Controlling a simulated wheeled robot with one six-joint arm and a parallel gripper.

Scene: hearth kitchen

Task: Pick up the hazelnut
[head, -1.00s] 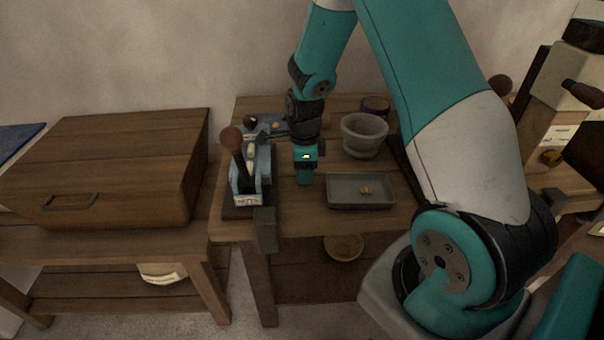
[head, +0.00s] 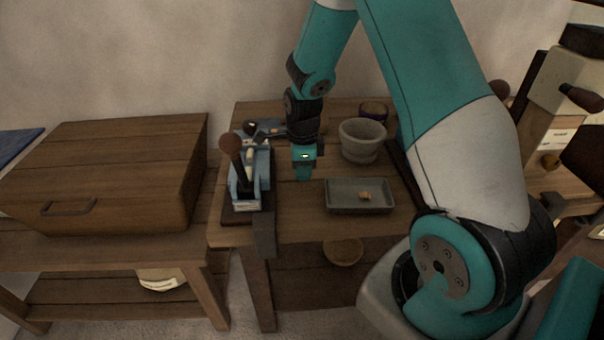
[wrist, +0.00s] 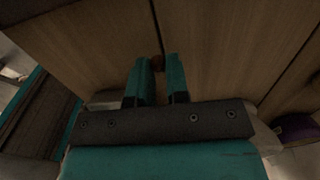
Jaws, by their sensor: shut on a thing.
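The hazelnut (wrist: 157,63) is a small round brown thing between my fingertips in the wrist view. My gripper (wrist: 158,68) is shut on it, with one teal finger on each side. In the head view my gripper (head: 303,177) points down over the wooden table, between the blue lever tool and the grey tray. The hazelnut cannot be made out in the head view. I cannot tell how far it is above the tabletop.
The blue lever tool (head: 264,170) stands close on the left. A shallow grey tray (head: 340,207) with small tan pieces lies right of my gripper. A grey stone bowl (head: 361,145) stands behind the tray. A wooden chest (head: 120,175) stands on the left table.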

